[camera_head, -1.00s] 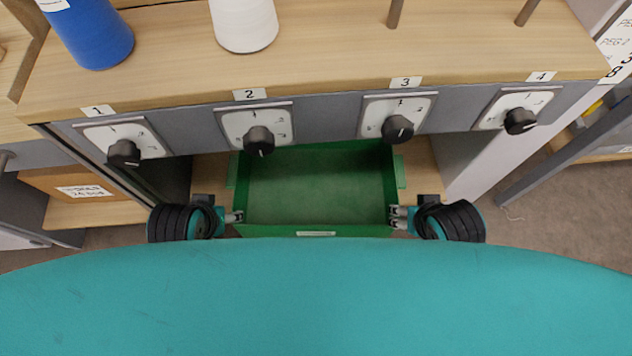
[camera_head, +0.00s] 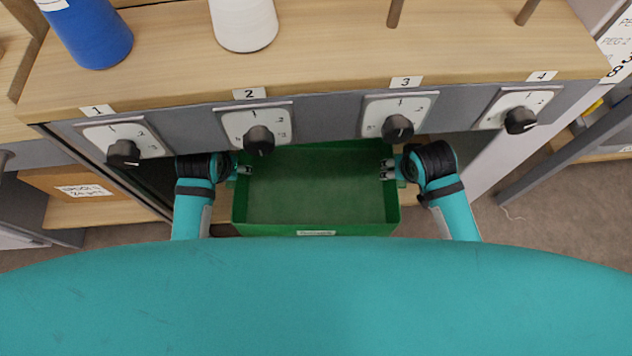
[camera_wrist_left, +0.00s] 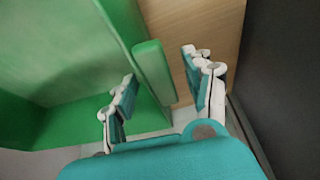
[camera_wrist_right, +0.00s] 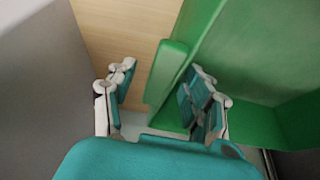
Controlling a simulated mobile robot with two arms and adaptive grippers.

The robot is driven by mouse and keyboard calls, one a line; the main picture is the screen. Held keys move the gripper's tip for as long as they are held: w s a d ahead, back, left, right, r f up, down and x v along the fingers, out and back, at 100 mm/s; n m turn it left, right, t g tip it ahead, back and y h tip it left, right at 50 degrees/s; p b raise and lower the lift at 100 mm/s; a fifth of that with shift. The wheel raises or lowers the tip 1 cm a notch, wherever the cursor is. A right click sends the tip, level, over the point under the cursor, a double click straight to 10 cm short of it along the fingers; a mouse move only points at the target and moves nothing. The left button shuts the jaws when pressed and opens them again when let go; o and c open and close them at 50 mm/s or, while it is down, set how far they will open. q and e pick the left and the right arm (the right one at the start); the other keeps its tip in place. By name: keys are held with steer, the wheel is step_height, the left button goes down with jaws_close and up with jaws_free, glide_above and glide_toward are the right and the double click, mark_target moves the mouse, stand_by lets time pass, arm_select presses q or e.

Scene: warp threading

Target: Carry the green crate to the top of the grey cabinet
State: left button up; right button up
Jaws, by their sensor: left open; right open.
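The green crate (camera_head: 315,195) is empty and sits in the wooden bay under the dial panel, a label on its front wall. The panel hides its far edge. My left gripper (camera_head: 245,170) is open at the crate's left side. In the left wrist view its fingers (camera_wrist_left: 162,85) stand either side of the crate's side ledge (camera_wrist_left: 155,70), one inside the crate. My right gripper (camera_head: 387,168) is open at the right side. In the right wrist view its fingers (camera_wrist_right: 158,85) likewise straddle the other ledge (camera_wrist_right: 165,72). I cannot clearly identify the grey cabinet.
The grey dial panel (camera_head: 320,120) with numbered knobs overhangs the bay. On the wooden top (camera_head: 330,60) stand a blue cone (camera_head: 92,32), a white cone (camera_head: 243,22) and pegs. A cardboard box (camera_head: 75,188) is on a shelf at left. Bare floor (camera_head: 535,200) shows at right.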

arm_select(q)
steer(key=c, duration=1.1)
arm_select(e)
steer(key=c, duration=1.1)
arm_select(q)
jaws_close()
arm_select(e)
jaws_close()
